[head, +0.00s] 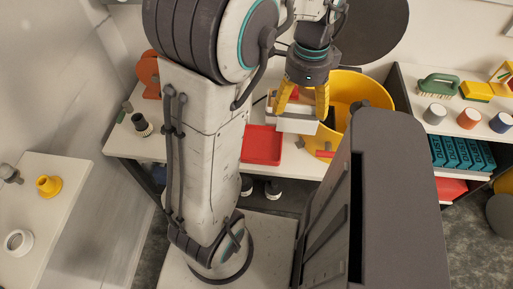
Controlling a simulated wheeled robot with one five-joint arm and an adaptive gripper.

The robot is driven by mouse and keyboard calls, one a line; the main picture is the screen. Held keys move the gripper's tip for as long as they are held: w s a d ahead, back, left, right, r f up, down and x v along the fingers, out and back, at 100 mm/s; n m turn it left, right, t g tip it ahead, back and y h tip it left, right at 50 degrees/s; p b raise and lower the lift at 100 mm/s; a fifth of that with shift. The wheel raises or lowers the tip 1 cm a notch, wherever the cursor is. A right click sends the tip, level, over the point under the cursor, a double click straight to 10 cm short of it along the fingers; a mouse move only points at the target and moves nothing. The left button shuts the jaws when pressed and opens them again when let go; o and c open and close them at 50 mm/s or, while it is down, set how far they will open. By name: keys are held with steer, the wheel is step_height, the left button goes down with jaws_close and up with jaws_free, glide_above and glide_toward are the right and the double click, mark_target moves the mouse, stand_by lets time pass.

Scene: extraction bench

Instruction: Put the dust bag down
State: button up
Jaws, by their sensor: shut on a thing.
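My gripper (301,113) has yellow fingers and points down over the bench, left of the yellow bucket. It is shut on a pale, box-like dust bag (297,126), which sits between and below the fingertips. The fingers hide part of the bag. I cannot tell whether the bag touches the bench or hangs just above it. A red tray (262,146) lies on the bench, left of and nearer than the bag.
The large yellow bucket (372,90) stands close to the right of my gripper. A right-hand shelf holds a green brush (438,85), cups and teal boxes (462,153). A left-hand table bears a yellow funnel-like part (48,186) and a white ring (18,242). My arm hides part of the bench.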

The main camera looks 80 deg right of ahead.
steer(key=shift+w+f+b, duration=0.15)
steer(key=shift+f+b, duration=0.2)
steer(key=shift+f, duration=0.35)
step_height(320, 180, down, 12)
steer(key=r+b, duration=0.1)
steer(key=b, duration=0.9)
steer(key=shift+w+d+f+p, duration=0.55)
steer(key=shift+w+d+f, duration=0.7)
steer(key=shift+w+f, duration=0.55)
steer(key=shift+w+d+f+p, duration=0.55)
steer(key=shift+w+d+f, duration=0.8)
steer(key=shift+f, duration=0.75)
steer(key=shift+w+d+f+p, duration=0.55)
steer(key=shift+w+d+f, duration=0.65)
steer(key=shift+w+f, duration=0.6)
steer(key=shift+s+f, duration=0.2)
steer(key=shift+f, duration=0.15)
steer(key=o, duration=1.1)
